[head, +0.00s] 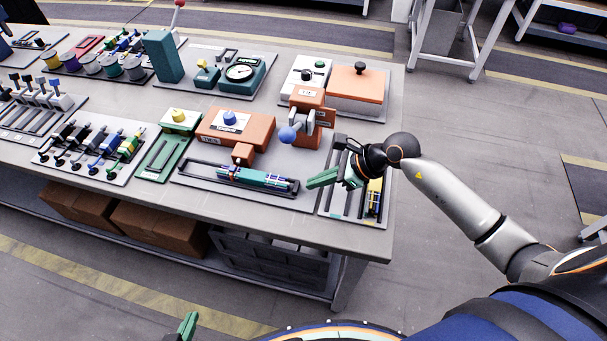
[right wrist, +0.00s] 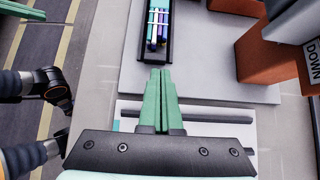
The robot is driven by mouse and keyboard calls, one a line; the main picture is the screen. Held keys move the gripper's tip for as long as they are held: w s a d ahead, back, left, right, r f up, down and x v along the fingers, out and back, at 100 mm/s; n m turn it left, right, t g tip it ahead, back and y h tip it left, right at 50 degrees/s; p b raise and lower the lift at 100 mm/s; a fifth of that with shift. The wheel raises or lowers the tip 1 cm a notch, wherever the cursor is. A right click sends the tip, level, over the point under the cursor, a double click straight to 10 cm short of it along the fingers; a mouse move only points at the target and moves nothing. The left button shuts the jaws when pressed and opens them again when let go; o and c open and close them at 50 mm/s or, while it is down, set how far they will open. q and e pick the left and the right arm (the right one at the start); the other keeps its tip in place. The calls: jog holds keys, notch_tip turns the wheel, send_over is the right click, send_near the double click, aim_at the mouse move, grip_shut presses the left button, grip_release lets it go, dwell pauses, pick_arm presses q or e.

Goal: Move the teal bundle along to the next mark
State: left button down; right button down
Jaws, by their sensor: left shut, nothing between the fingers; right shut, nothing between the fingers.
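The teal bundle (head: 258,178) lies in a long dark channel on a grey plate (head: 190,180) near the table's front edge. One end of the bundle (right wrist: 158,28) shows at the top of the right wrist view. My right gripper (head: 312,182) has green fingers, shut and empty, just right of the channel's end. In the right wrist view its fingers (right wrist: 161,76) point toward the bundle, apart from it. My left gripper (head: 187,326) shows only its green fingers at the bottom edge, shut, away from the table.
An orange block with a blue knob (head: 229,118) and an orange press-like stand (head: 305,115) are behind the channel. A slotted rack (head: 340,205) lies under my right gripper. Left are a green tray (head: 165,155) and a tool rack (head: 90,150).

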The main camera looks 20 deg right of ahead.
aim_at(284, 178)
jog(key=shift+w+a+r, duration=0.1)
jog(key=shift+w+a, duration=0.35)
jog(key=shift+a, duration=0.25)
jog(key=shift+w+a, duration=0.45)
jog(key=shift+a, duration=0.2)
jog(key=shift+w+a, duration=0.45)
jog(key=shift+a, duration=0.2)
jog(key=shift+w+a, duration=0.45)
jog(key=shift+a, duration=0.2)
